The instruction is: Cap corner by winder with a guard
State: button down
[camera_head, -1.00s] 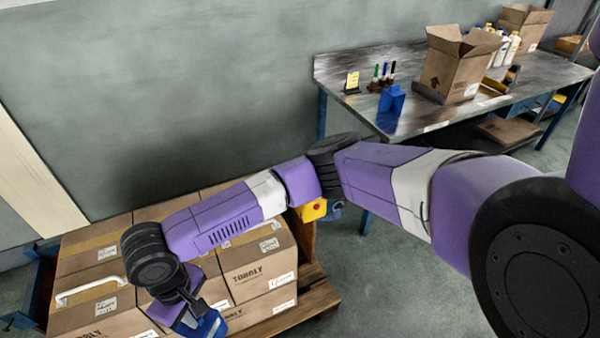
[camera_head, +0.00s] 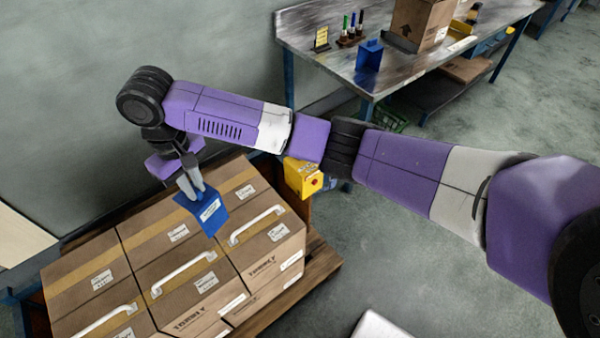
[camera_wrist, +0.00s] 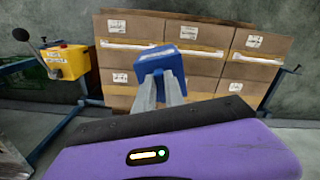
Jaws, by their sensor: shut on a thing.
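My gripper (camera_head: 190,184) is shut on a blue corner guard (camera_head: 207,211) with a white label. The guard is held over the back part of the stacked cartons; I cannot tell whether it touches them. In the wrist view the guard (camera_wrist: 158,62) sits at the fingertips, in front of the cartons. The yellow winder (camera_head: 303,178) with a red button stands beside the stack's back right corner. It also shows at the left in the wrist view (camera_wrist: 66,61). The cartons (camera_head: 150,240) carry white handles and labels. The carton corner nearest the winder shows no guard on it.
The cartons stand on a wooden pallet (camera_head: 322,268). A grey wall is close behind the stack. Floor to the right is clear.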

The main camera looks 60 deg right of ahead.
jog(key=d+r+m+p, duration=0.1)
jog(key=d+r+p, duration=0.1)
jog(key=d, duration=0.4)
jog(key=s+d+f+m+p, duration=0.1)
jog(key=s+d+f, duration=0.3)
jog(key=s+d, duration=0.3)
jog(key=s+d+f+m+p, duration=0.2)
jog(key=s+d+f, duration=0.3)
jog(key=s+d, duration=0.25)
jog(key=f+b, duration=0.2)
jog(key=f, duration=0.4)
jog(key=f+b, duration=0.3)
jog(key=f, duration=0.4)
jog(key=f+b, duration=0.3)
jog(key=f, duration=0.4)
jog(key=shift+s+a+f, duration=0.1)
jog(key=shift+a, duration=0.2)
jog(key=shift+w+a+f+b, duration=0.3)
jog(key=shift+w+f+b, duration=0.15)
jog(key=shift+w+f, duration=0.1)
